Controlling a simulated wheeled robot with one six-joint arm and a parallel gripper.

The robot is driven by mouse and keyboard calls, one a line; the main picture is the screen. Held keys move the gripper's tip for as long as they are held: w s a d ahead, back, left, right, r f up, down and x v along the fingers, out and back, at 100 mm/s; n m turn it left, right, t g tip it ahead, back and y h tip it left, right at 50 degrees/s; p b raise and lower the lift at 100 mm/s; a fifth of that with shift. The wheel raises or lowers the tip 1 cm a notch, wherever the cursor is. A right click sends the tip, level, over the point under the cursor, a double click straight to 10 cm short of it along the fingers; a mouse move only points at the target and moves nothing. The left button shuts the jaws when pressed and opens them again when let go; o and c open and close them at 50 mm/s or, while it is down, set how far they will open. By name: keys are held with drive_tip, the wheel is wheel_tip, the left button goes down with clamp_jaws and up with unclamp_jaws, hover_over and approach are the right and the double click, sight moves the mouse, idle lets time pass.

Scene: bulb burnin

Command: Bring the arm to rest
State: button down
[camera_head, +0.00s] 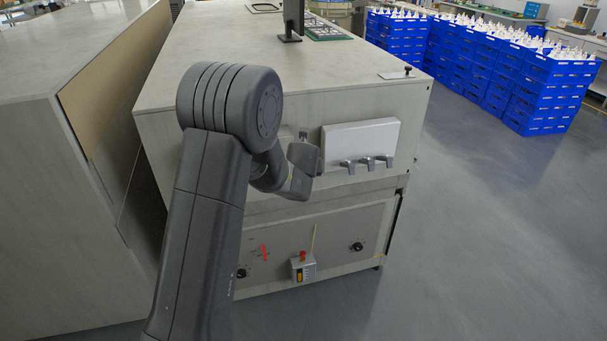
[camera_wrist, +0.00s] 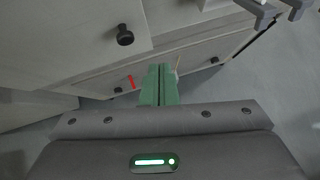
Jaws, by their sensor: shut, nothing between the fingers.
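My gripper (camera_wrist: 159,82) shows in the wrist view with its two green fingers pressed together and nothing between them. It points toward the lower front of the grey cabinet (camera_wrist: 70,40), apart from it as far as I can tell. In the head view my dark grey arm rises from the bottom and bends at a large joint, and its wrist end is in front of the cabinet (camera_head: 270,215). The fingers cannot be made out there.
A white box (camera_head: 360,135) with several grey levers is close right of my wrist. Below are a small box with a red button (camera_head: 303,268), a red handle (camera_head: 263,252) and a black knob (camera_head: 357,246). Blue crates (camera_head: 545,95) stand far right. The floor (camera_head: 500,240) between is clear.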

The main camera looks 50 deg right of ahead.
drive_tip(key=v, duration=0.7)
drive_tip(key=shift+s+d+r+p, duration=0.2)
drive_tip(key=shift+s+d+p, duration=0.05)
drive_tip(key=shift+s+p, duration=0.15)
